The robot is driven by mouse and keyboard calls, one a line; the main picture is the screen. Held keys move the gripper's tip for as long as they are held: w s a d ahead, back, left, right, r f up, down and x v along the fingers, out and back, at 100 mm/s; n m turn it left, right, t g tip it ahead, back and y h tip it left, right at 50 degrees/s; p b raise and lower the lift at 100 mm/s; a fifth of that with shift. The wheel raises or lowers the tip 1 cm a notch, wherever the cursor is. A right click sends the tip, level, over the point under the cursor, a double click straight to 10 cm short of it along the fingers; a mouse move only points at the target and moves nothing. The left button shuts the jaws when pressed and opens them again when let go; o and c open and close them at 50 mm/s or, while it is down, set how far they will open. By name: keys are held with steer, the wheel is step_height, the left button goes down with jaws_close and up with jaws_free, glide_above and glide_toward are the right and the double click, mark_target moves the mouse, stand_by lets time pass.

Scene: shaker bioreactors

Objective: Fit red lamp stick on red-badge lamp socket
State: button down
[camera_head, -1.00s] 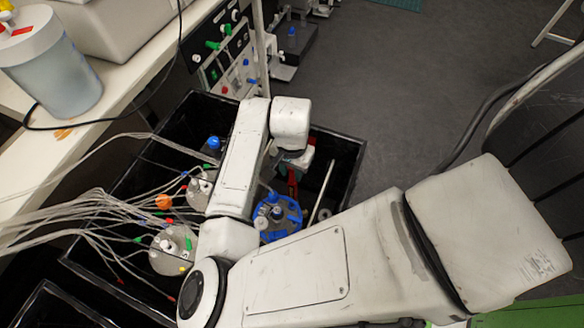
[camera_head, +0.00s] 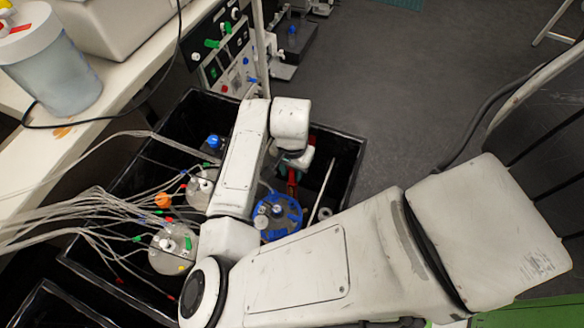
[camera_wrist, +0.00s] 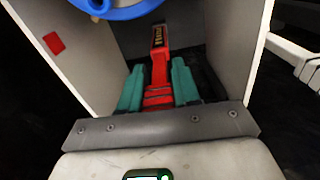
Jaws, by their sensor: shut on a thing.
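The red lamp stick (camera_wrist: 158,58), with a dark lettered label on its far part, lies between my teal fingertips in the wrist view. My gripper (camera_wrist: 158,88) is shut on it. A small red badge (camera_wrist: 54,43) shows on the pale panel left of the fingers; I cannot tell whether this panel belongs to the lamp socket. In the head view, red (camera_head: 292,183) shows beneath my wrist, inside the black bin, but my arm hides most of the gripper. No socket opening is clearly visible.
A blue-ringed vessel (camera_head: 280,218) stands close to the gripper; a blue ring (camera_wrist: 115,9) crosses the wrist view's top. Tubed vessels (camera_head: 173,247) stand left in the black bin (camera_head: 352,165). A panel with coloured connectors (camera_head: 222,60) stands behind.

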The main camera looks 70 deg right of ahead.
steer(key=shift+f, duration=0.1)
steer(key=c, duration=0.7)
jaws_free()
steer(key=shift+c, duration=0.2)
step_height(320, 180, up, 11)
steer(key=shift+f, duration=0.1)
